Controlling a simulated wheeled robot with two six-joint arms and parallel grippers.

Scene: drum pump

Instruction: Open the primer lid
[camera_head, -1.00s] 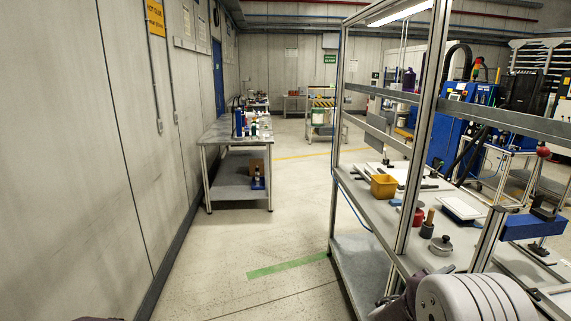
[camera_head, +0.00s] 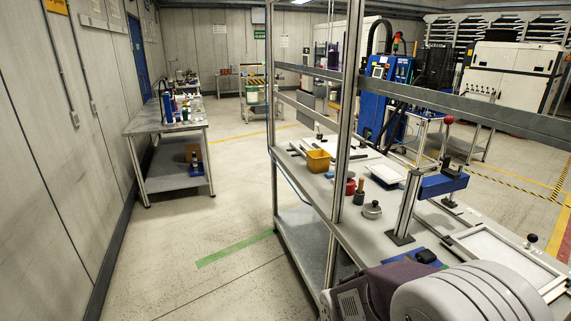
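I cannot pick out a primer lid for certain in the head view. On the near workbench on the right, a small grey round metal piece with a knob (camera_head: 372,210) stands near the front edge. Behind it are a dark cylinder with a wooden-coloured top (camera_head: 359,191) and a small red pot (camera_head: 350,186). Bottles and small containers (camera_head: 183,108) stand on the far-left table, too small to tell apart. Neither gripper is in view; only parts of my own body show at the bottom right.
The workbench (camera_head: 300,197) has an upright metal frame (camera_head: 346,110), a yellow bin (camera_head: 317,160), a white tray (camera_head: 386,173) and a blue hand press (camera_head: 443,185). The left table (camera_head: 150,128) stands by the wall. The floor (camera_head: 200,235) between them is clear.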

